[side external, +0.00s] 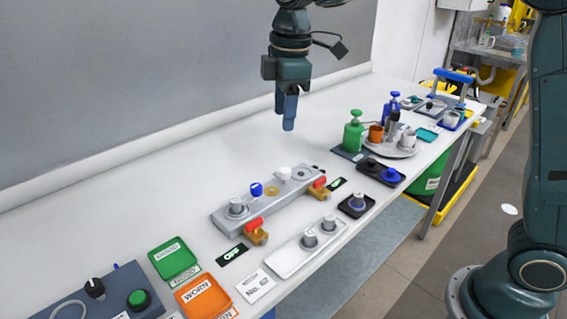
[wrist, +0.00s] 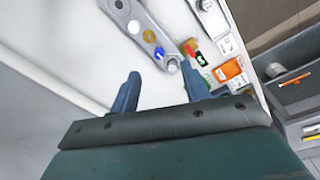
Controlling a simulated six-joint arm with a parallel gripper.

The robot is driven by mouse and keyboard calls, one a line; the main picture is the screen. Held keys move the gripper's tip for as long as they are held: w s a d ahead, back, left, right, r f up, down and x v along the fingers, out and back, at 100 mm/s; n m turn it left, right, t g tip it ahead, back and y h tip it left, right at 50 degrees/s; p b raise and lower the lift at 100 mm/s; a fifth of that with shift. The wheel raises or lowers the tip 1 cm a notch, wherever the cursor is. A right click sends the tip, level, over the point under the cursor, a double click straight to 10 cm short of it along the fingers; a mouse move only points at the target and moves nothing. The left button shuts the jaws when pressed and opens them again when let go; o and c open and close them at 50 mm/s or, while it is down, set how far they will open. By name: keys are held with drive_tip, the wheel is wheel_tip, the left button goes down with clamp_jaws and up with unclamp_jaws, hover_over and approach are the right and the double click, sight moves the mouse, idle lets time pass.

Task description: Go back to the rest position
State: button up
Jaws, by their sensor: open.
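My gripper (side external: 288,120) hangs above the white bench, pointing down, behind the grey fixture plate (side external: 222,222). It is empty and well clear of everything below. In the wrist view the two blue-grey fingers of my gripper (wrist: 161,92) are spread apart with only bare bench between them. The grey plate also shows at the top of the wrist view (wrist: 148,22), with a blue part and a yellow part on it. In the side view the plate carries a grey knob-like part (side external: 236,206), a blue part (side external: 256,189) and a white part (side external: 284,173).
Red-handled brass valves (side external: 256,230) stand along the plate's front. A white tray (side external: 285,262), green bin (side external: 175,260) and orange bin (side external: 203,298) lie nearer. A green pump bottle (side external: 353,132) and a round tray (side external: 402,152) stand right of my gripper. Bare bench lies behind the plate.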

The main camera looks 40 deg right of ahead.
drive_tip(key=s+d+r+m+t, duration=0.1)
drive_tip(key=s+d+r+m, duration=0.15)
drive_tip(key=s, duration=0.45)
drive_tip(key=s+d+r+m+t, duration=0.1)
drive_tip(key=s+d+m, duration=0.3)
drive_tip(key=s, duration=0.3)
drive_tip(key=s+d+f+m+t, duration=0.1)
drive_tip(key=s+f+m, duration=0.1)
drive_tip(key=s, duration=0.4)
drive_tip(key=s+d+f+m+t, duration=0.1)
drive_tip(key=s+d+f+m, duration=0.1)
drive_tip(key=s, duration=0.5)
drive_tip(key=shift+f+m+t, duration=0.3)
drive_tip(key=shift+f+m, duration=0.55)
drive_tip(key=shift+f, duration=0.05)
